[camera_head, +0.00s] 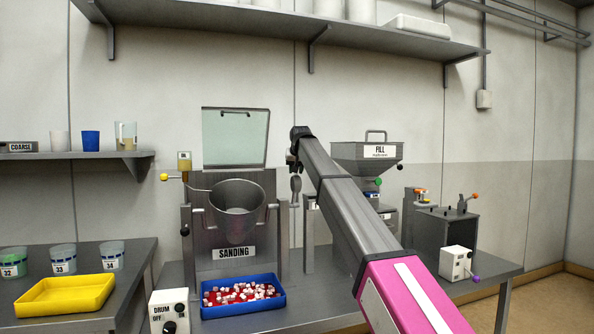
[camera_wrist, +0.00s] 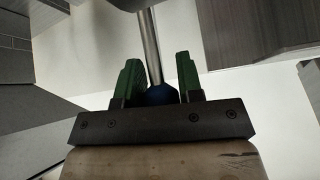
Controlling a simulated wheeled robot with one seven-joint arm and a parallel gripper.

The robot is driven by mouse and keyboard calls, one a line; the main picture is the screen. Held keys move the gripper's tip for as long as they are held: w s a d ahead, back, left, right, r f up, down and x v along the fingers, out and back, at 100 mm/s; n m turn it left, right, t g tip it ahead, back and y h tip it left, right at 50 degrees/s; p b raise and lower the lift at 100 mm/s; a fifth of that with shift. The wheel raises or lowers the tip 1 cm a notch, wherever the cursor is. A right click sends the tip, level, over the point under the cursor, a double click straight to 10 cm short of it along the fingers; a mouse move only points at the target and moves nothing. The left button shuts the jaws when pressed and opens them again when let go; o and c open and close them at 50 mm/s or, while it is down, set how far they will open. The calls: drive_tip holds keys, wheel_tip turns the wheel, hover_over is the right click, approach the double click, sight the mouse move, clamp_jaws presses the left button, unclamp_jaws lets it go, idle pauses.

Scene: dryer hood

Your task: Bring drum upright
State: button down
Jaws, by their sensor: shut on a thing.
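The metal drum (camera_head: 235,228) hangs in the sanding station at the centre left of the head view. Its open mouth faces up and partly toward me, so it looks somewhat tilted; the exact angle is hard to tell. My gripper's green fingers (camera_wrist: 157,85) stand either side of a blue knob (camera_wrist: 160,95) in the wrist view. The knob sits on the end of a metal rod (camera_wrist: 150,45). In the head view my arm reaches up to the right of the drum; the fingers and the blue knob are hidden or too small there.
A blue tray (camera_head: 243,307) of red and white pieces sits below the drum. A clear raised hood panel (camera_head: 235,137) stands behind it. A drum switch box (camera_head: 169,311) and yellow tray (camera_head: 65,296) are at left. The fill hopper (camera_head: 367,157) stands to the right of my arm.

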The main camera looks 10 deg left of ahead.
drive_tip(key=shift+a, duration=0.15)
drive_tip(key=c, duration=0.9)
unclamp_jaws()
drive_tip(key=shift+f, duration=0.1)
drive_tip(key=shift+o, duration=0.2)
drive_tip(key=v, duration=1)
drive_tip(key=shift+s+r, duration=0.15)
drive_tip(key=shift+r, duration=0.2)
